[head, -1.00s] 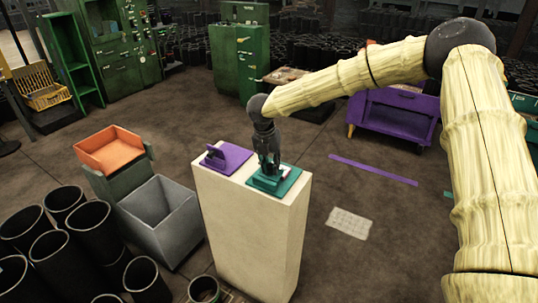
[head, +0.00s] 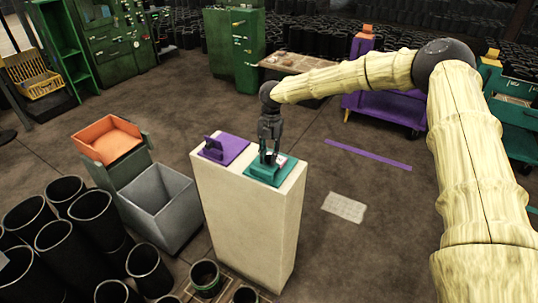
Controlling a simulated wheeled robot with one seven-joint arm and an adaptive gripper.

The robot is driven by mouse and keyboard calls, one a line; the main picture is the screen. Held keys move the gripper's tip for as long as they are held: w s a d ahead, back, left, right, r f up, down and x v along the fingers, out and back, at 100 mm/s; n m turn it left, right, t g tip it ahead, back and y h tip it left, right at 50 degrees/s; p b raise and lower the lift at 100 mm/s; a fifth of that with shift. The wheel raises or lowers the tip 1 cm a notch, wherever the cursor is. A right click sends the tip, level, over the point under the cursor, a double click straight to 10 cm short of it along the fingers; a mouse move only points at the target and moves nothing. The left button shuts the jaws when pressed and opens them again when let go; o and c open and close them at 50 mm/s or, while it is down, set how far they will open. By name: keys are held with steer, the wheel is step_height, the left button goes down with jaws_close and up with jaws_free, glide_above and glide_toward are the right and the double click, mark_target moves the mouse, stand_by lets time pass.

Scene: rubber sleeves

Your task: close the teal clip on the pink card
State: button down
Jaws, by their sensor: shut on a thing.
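The teal clip (head: 259,176) sits on the right part of the top of a cream pedestal. My gripper (head: 269,160) points straight down at it, with its fingers shut on the clip's upper part. A small pale patch (head: 281,160) shows beside the fingers; it may be the pink card, but its colour and edges are too small to tell. The fingers hide the middle of the clip, so I cannot tell how far its jaw is closed.
A purple clip (head: 222,149) with a raised part stands on the left of the same pedestal (head: 240,215). A grey open bin (head: 160,205) and an orange tray (head: 107,140) stand to the left. Black sleeves crowd the lower left. Floor to the right is mostly clear.

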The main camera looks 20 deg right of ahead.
steer(key=shift+s+f, duration=0.1)
steer(key=c, duration=1.2)
jaws_free()
steer(key=shift+c, duration=0.2)
step_height(320, 180, up, 12)
steer(key=w+d, duration=0.1)
steer(key=w, duration=0.1)
steer(key=shift+d, duration=0.15)
steer(key=shift+f, duration=0.1)
